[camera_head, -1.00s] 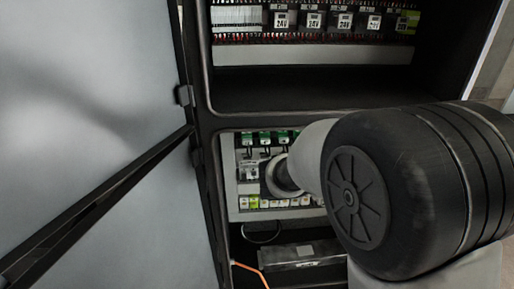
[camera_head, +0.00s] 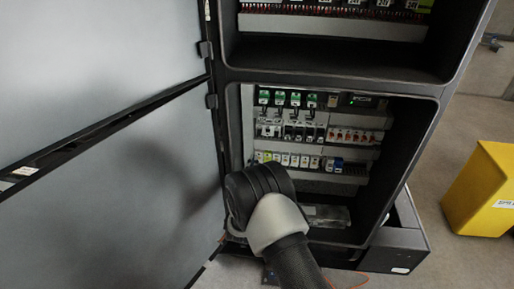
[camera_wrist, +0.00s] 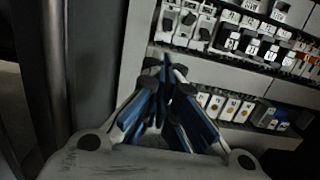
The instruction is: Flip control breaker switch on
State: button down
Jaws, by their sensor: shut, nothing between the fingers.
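Rows of breakers (camera_head: 295,131) sit on rails inside the open lower cabinet compartment in the head view. The same row of breakers, with black switches, shows at the top of the wrist view (camera_wrist: 250,43). I cannot tell which one is the control breaker. My gripper (camera_wrist: 166,62) is shut and empty in the wrist view, its blue-sided fingers together just below and left of the breakers. I cannot tell whether the tips touch anything. In the head view my arm hides the gripper and the lower left of the compartment.
An open grey door (camera_head: 100,80) stands at the left of the cabinet. Terminal blocks (camera_head: 288,159) line the rail below the breakers. The compartment's side frame (camera_wrist: 90,60) is close left of my gripper. A yellow box (camera_head: 484,190) stands on the floor at right.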

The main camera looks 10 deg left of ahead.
jog(key=shift+w, duration=0.15)
jog(key=w+b, duration=0.1)
jog(key=w, duration=0.5)
jog(key=w+r+b, duration=0.1)
jog(key=w, duration=0.2)
jog(key=shift+w+d+b, duration=0.2)
jog(key=shift+w+b, duration=0.15)
